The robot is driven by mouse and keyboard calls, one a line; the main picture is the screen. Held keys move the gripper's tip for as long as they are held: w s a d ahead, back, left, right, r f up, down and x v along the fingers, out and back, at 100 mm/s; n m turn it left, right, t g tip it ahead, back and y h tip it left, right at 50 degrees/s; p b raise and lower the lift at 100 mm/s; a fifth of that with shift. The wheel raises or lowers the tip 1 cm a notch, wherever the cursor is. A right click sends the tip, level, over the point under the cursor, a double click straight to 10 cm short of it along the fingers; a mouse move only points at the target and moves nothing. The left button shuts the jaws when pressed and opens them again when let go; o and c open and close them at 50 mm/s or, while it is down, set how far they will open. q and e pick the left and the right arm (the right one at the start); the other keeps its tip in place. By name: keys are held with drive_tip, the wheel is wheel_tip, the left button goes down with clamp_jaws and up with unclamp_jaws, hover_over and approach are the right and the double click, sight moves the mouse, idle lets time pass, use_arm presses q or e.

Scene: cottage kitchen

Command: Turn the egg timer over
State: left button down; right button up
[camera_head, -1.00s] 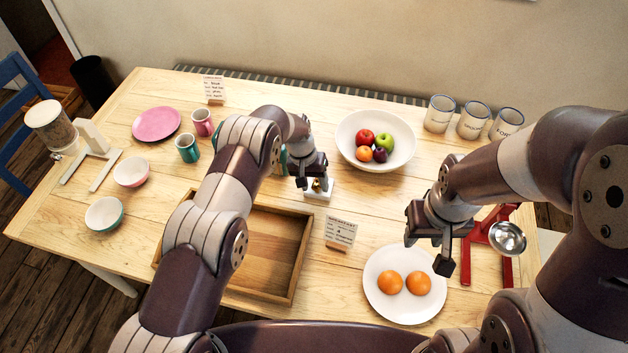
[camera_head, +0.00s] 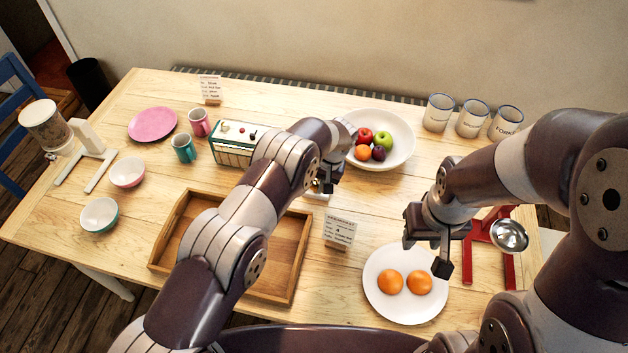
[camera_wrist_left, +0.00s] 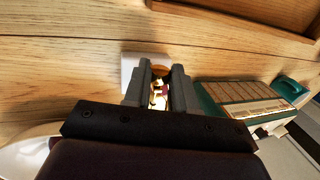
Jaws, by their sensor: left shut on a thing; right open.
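The egg timer (camera_wrist_left: 160,97) is a small piece with gold and reddish parts, seen between the fingers in the left wrist view. My left gripper (camera_wrist_left: 155,85) is shut on it. A small white block (camera_wrist_left: 130,68) lies just beyond the fingertips; I cannot tell if the timer touches it. In the head view my left gripper (camera_head: 322,185) is low over the table's middle, and its wrist hides most of the timer. My right gripper (camera_head: 428,258) is open and empty, above the right side of the white plate.
A green-and-white radio (camera_head: 233,143) stands left of my left gripper. A fruit bowl (camera_head: 400,128) is close behind it. A wooden tray (camera_head: 285,270) lies under my left arm. A small sign (camera_head: 340,229) and a plate with oranges (camera_head: 378,300) are in front. A red stand (camera_head: 487,262) is at right.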

use_arm(q)
drive_tip(key=shift+w, duration=0.15)
drive_tip(key=shift+r, duration=0.1)
drive_tip(key=c, duration=0.9)
unclamp_jaws()
